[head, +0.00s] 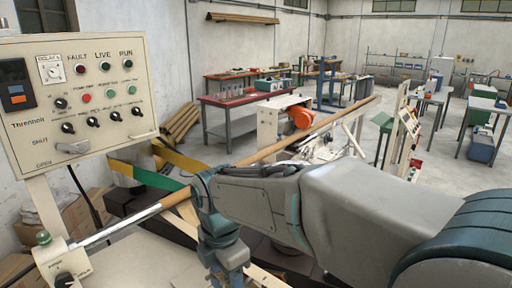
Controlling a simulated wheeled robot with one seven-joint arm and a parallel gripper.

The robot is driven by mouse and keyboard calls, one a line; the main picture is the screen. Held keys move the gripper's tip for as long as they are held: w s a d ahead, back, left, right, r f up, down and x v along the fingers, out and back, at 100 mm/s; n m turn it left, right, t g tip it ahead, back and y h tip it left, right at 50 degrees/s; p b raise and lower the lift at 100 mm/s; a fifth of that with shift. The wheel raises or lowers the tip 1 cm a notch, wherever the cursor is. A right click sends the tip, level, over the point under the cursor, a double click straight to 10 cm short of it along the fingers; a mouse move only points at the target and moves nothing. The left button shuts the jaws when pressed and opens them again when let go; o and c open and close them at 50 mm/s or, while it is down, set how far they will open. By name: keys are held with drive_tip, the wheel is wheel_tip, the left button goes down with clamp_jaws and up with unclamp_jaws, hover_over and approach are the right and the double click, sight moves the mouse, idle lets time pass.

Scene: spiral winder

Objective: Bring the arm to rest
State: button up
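My arm (350,205) reaches in from the right edge of the head view across the lower middle. It is bent at a joint near the machine's long roller. My gripper end (225,258) hangs down below that joint, over a pale flat surface (150,265). The fingertips are not clearly visible, so I cannot tell whether it is open or shut. I see nothing clearly held in it.
A control panel (80,100) with knobs and lamps stands close at left. A long rod (130,222) passes close behind my arm. Green and yellow bands (150,178) run behind it. Workbenches (245,102) stand farther back, with open floor between.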

drive_tip(key=s+d+f+m+t+b, duration=0.1)
drive_tip(key=s+d+f+m+b, duration=0.1)
drive_tip(key=d+m, duration=0.5)
drive_tip(key=s+d+f+m+t+b, duration=0.1)
drive_tip(key=s+d+f+m+b, duration=0.2)
drive_tip(key=d+m, duration=0.4)
drive_tip(key=s+d+f+m+t+b, duration=0.1)
drive_tip(key=s+d+f+m+b, duration=0.1)
drive_tip(key=d+f+m+b, duration=0.2)
drive_tip(key=d+f+m, duration=0.1)
drive_tip(key=d+m, duration=0.2)
drive_tip(key=m, duration=0.4)
drive_tip(key=shift+s+f, duration=0.2)
drive_tip(key=shift+f, duration=0.2)
drive_tip(key=shift+s+d+f+m, duration=0.15)
drive_tip(key=shift+m, duration=0.25)
drive_tip(key=c, duration=0.3)
drive_tip(key=shift+c, duration=1.1)
drive_tip(key=shift+d, duration=0.15)
